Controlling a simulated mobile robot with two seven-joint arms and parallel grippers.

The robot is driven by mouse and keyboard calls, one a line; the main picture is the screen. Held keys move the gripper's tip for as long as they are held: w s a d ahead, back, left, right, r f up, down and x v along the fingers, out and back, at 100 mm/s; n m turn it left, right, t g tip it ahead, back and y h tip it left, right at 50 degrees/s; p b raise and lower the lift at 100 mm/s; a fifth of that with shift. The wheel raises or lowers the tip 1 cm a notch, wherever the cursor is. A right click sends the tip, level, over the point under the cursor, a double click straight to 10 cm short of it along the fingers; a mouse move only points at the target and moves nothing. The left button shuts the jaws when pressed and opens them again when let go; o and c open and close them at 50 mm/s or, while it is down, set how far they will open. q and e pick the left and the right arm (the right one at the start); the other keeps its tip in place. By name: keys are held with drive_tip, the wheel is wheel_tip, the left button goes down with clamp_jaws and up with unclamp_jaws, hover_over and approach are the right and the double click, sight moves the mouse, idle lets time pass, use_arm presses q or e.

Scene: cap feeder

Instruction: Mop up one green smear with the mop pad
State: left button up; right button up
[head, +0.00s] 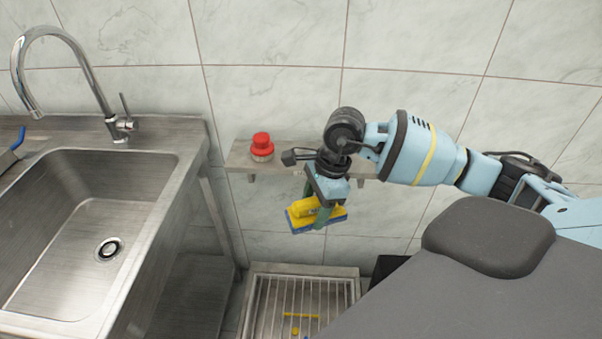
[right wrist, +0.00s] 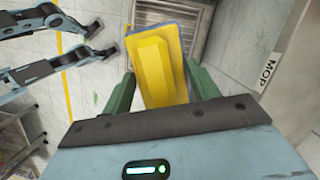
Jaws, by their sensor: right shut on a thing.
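My right gripper (head: 314,206) is shut on the mop pad (head: 303,210), a yellow block with a blue underside. It holds the pad in the air in front of the wall shelf, above the floor grate. In the right wrist view the pad (right wrist: 163,72) sits between the two green fingers. A small, faint green mark (right wrist: 96,98), which looks like a green smear, shows on the pale surface left of the gripper. It is clear of the pad. No green smear can be made out in the head view. My left gripper cannot be made out.
A steel sink (head: 165,190) with a tap stands at the left. A red-topped thing (head: 262,147) stands on the narrow shelf (head: 238,158). A slatted floor grate (head: 262,300) with yellow bits lies below. A "MOP" label (right wrist: 268,72) shows at the right of the wrist view.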

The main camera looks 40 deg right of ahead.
sight(303, 221)
drive_tip(key=a+n, duration=0.1)
drive_tip(key=n, duration=0.1)
drive_tip(key=a+n+g+p, duration=0.1)
drive_tip(key=n, duration=0.2)
drive_tip(key=s+a+n+g, duration=0.1)
drive_tip(key=n, duration=0.2)
drive_tip(key=shift+a+f+p, duration=0.3)
drive_tip(key=shift+f, duration=0.1)
use_arm(q)
drive_tip(key=w+r+t+p, duration=0.1)
drive_tip(key=w+r+p, duration=0.1)
drive_tip(key=w+r, duration=0.2)
drive_tip(key=shift+a+r+p, duration=0.3)
drive_tip(key=shift+r+p, duration=0.05)
drive_tip(key=shift+r, duration=0.6)
use_arm(e)
drive_tip(key=s+a+n+g+h, duration=0.1)
drive_tip(key=a+n, duration=0.2)
drive_tip(key=n, duration=0.3)
drive_tip(key=s+a+f+n+g+h, duration=0.1)
drive_tip(key=a+n+h, duration=0.1)
drive_tip(key=n, duration=0.5)
drive_tip(key=shift+s+a+f+n, duration=0.2)
drive_tip(key=shift+s+a+n, duration=0.1)
drive_tip(key=shift+s+a, duration=0.1)
use_arm(q)
drive_tip(key=shift+s, duration=0.1)
